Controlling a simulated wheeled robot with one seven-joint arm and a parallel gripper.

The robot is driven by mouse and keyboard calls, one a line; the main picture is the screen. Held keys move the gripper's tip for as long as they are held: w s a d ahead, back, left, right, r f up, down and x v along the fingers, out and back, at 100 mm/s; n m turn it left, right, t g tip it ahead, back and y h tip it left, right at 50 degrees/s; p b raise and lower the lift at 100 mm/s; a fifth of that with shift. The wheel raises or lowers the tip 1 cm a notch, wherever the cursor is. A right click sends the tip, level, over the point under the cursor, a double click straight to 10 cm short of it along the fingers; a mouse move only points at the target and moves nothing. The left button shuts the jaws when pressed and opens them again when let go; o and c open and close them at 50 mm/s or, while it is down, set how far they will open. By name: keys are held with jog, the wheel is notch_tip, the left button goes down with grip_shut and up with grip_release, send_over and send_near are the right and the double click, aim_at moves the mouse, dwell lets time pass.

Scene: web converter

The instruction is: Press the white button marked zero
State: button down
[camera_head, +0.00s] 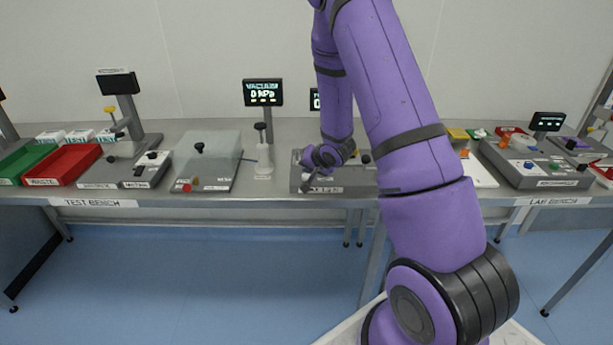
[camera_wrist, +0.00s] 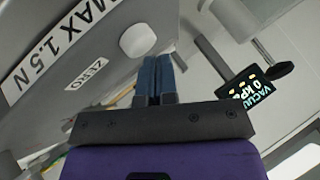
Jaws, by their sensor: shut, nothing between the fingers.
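The white button (camera_wrist: 137,40) is a rounded white cap on a grey panel in the wrist view. A label reading ZERO (camera_wrist: 88,74) sits beside it, to its lower left. My gripper (camera_wrist: 157,62) is shut and empty, with its blue fingertips close to the button's lower right edge. I cannot tell whether they touch it. In the head view my gripper (camera_head: 308,184) is low over the grey device (camera_head: 345,182) at the middle of the bench, and my arm hides part of that device. The button cannot be made out there.
A label reading MAX 1.5 N (camera_wrist: 58,45) is on the same panel. A vacuum display (camera_head: 263,92) and a white bottle-like item with a black knob (camera_head: 263,160) stand left of the device. A clear-lidded box (camera_head: 208,155) is farther left.

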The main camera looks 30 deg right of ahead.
aim_at(308, 175)
jog(key=shift+f, duration=0.55)
dwell(0.5)
dwell(0.4)
jog(key=shift+r, duration=1.05)
jog(key=shift+r, duration=2.5)
